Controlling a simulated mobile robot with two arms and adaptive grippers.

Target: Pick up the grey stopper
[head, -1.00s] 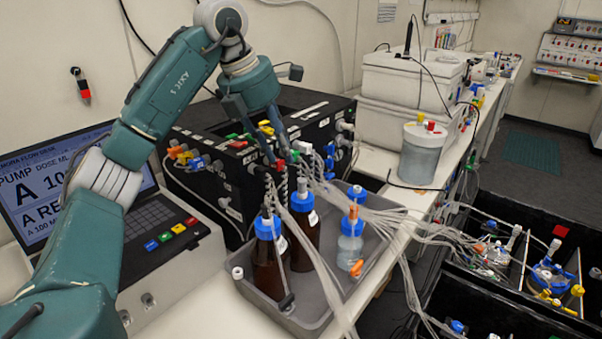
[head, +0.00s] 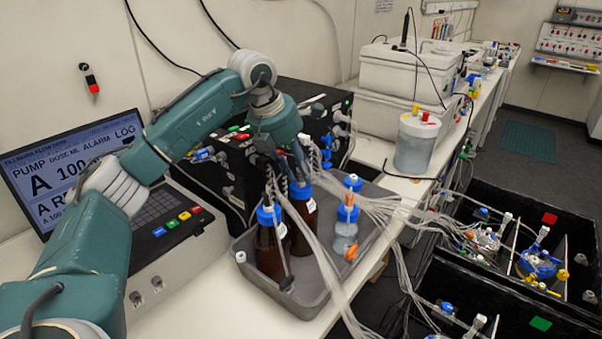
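My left gripper (head: 286,178) points down just above two brown bottles in the grey tray. Its dark fingers stand among the tubing, so I cannot tell how far apart they are or whether they touch anything. The nearer brown bottle (head: 270,250) and the farther brown bottle (head: 301,235) have blue caps. The farther bottle's blue cap (head: 302,192) is partly behind the fingers, and its top fitting is hidden. I cannot pick out the grey stopper for certain. A small whitish-grey piece (head: 240,257) sits at the tray's left edge. My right gripper is not in view.
The grey tray (head: 312,297) also holds a clear bottle (head: 345,235) with an orange fitting. Loose tubing (head: 325,265) hangs over the tray's front. A black pump box (head: 225,180) stands behind, a screen console (head: 75,165) at left, and black bins (head: 480,285) at right.

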